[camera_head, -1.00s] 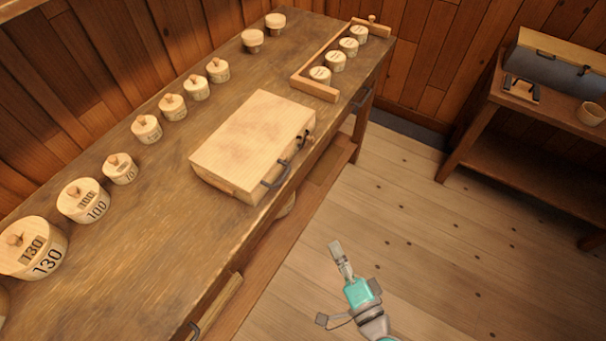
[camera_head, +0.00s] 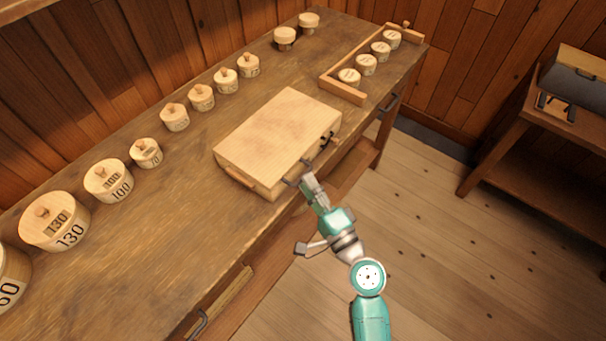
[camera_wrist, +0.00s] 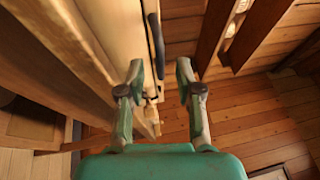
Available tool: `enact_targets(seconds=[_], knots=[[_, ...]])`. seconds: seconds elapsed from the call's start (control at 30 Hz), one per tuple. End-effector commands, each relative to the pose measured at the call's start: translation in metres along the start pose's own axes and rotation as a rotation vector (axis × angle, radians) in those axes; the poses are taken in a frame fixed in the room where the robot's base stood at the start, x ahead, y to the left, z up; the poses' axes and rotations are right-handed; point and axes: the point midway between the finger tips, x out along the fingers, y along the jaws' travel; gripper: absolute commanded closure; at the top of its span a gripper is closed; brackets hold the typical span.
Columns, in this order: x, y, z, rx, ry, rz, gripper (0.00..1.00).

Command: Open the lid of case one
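The case (camera_head: 275,135) is a pale wooden box with its lid closed, lying on the long workbench. I see no label on it that marks it as case one. A dark handle (camera_head: 296,176) is on its front side, with a dark fitting (camera_head: 327,137) farther along. My gripper (camera_head: 307,179) is at the case's front edge, close by the handle. In the wrist view my gripper (camera_wrist: 160,66) has its two fingers apart, with a dark bar (camera_wrist: 156,42) showing ahead between them. I cannot tell whether the fingers touch the handle.
A row of lidded wooden spool pots (camera_head: 108,181) with numbers stands along the back of the workbench (camera_head: 160,245). A wooden rack (camera_head: 341,88) with small round pieces is at its far end. A side table (camera_head: 540,150) stands at right. The floor between is clear.

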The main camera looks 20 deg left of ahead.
Motion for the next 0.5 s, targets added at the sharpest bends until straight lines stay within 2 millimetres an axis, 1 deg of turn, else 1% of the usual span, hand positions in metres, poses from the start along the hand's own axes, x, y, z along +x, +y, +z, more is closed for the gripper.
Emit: enact_targets(seconds=[0.03,0.1,0.2,0.33,0.5], knots=[[0.009,-0.001,0.001,-0.002,-0.001,-0.002,0.65],[0.017,-0.001,0.0,-0.001,-0.001,-0.001,0.65],[0.026,-0.001,0.0,-0.002,0.0,-0.001,0.65],[0.033,0.0,0.0,-0.001,0.001,0.0,0.65],[0.034,0.0,0.0,-0.001,0.001,0.001,0.65]])
